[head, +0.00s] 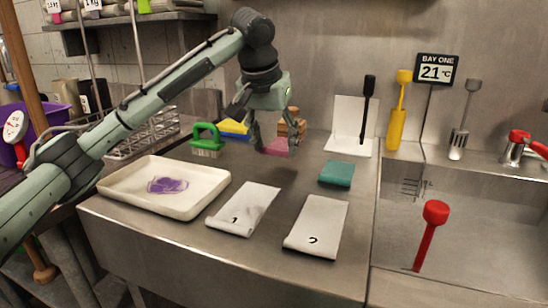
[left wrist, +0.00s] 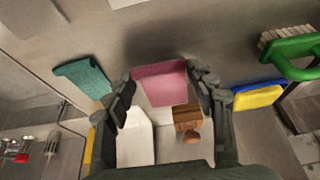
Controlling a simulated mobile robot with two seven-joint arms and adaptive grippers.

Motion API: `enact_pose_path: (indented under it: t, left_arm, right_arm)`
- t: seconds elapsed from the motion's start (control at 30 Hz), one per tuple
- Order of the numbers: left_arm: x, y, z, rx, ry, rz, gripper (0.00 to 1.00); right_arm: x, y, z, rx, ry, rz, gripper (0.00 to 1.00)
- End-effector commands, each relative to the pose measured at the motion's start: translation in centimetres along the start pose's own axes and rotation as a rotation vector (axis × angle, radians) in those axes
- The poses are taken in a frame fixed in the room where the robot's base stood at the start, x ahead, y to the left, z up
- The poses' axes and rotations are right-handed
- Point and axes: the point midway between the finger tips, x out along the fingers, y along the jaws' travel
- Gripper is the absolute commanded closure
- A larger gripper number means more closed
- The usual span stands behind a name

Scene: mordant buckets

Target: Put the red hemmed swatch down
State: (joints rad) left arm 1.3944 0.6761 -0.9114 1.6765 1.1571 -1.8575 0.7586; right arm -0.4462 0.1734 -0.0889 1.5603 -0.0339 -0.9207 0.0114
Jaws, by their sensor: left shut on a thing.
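The red hemmed swatch looks dull pink-red in the head view (head: 277,148) and in the left wrist view (left wrist: 160,82). My left gripper (head: 275,142) is shut on it, with a finger at each side of the swatch in the left wrist view (left wrist: 166,84). The gripper points down over the back of the steel table (head: 255,262). I cannot tell how high the swatch is above the tabletop. A teal folded swatch (head: 337,174) lies on the table to the right. My right gripper is not in view.
White sheets marked 1 (head: 244,209) and 2 (head: 317,227) lie in front. A white tray (head: 115,187) holds a purple cloth (head: 167,185). A green brush (head: 207,139), blue-yellow sponge (head: 236,129) and wooden block (head: 292,124) stand behind. The sink (head: 480,230) is right.

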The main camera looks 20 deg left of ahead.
Motion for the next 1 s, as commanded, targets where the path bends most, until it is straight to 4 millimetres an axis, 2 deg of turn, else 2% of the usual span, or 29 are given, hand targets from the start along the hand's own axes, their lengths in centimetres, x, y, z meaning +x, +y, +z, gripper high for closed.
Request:
enact_pose_path:
  t: [0.27,0.63,0.67,0.7,0.8,1.0]
  left_arm:
    - [3.4,-0.1,1.5,0.001,-0.002,-0.001,0.70]
    - [3.8,0.0,1.6,0.001,-0.001,0.000,0.70]
    - [3.7,0.0,1.6,0.001,0.000,-0.001,0.41]
    - [3.7,-0.1,1.6,0.001,0.000,-0.001,0.36]
    - [3.7,-0.1,1.6,0.001,-0.001,-0.001,0.24]
    - [3.7,-0.1,1.6,0.001,-0.001,0.000,0.24]
  right_arm:
    - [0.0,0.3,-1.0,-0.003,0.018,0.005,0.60]
    - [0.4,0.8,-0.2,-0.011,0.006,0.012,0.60]
    - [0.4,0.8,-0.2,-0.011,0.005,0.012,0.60]
    - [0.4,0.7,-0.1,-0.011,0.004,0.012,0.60]
    - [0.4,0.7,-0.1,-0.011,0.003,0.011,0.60]
    - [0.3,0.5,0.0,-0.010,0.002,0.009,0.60]
